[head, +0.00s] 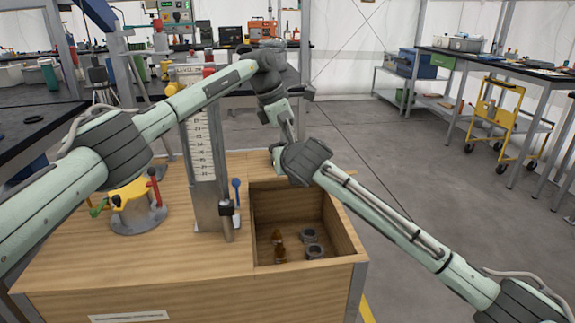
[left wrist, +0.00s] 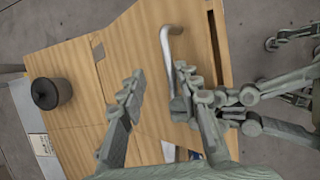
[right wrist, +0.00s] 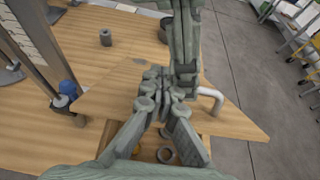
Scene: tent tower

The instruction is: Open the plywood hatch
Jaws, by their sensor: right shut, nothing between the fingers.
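The plywood hatch (right wrist: 225,122) shows in the right wrist view as a wooden panel with a pale bent handle (right wrist: 212,97). In the left wrist view the handle (left wrist: 166,50) stands on the wood between the fingers of my left gripper (left wrist: 161,75). That gripper is open, and its contact with the handle cannot be told. My right gripper (right wrist: 163,80) is shut and empty, in front of the panel. In the head view the compartment (head: 345,232) is uncovered. The hatch's exact angle is hard to tell, partly behind my arms.
Two grey rings (head: 310,243) and amber pieces lie in the compartment. A scaled metal post (head: 204,150) and a blue-knobbed lever (head: 236,185) stand left of it. A yellow fixture (head: 133,205) is further left. Both arms are close together over the box.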

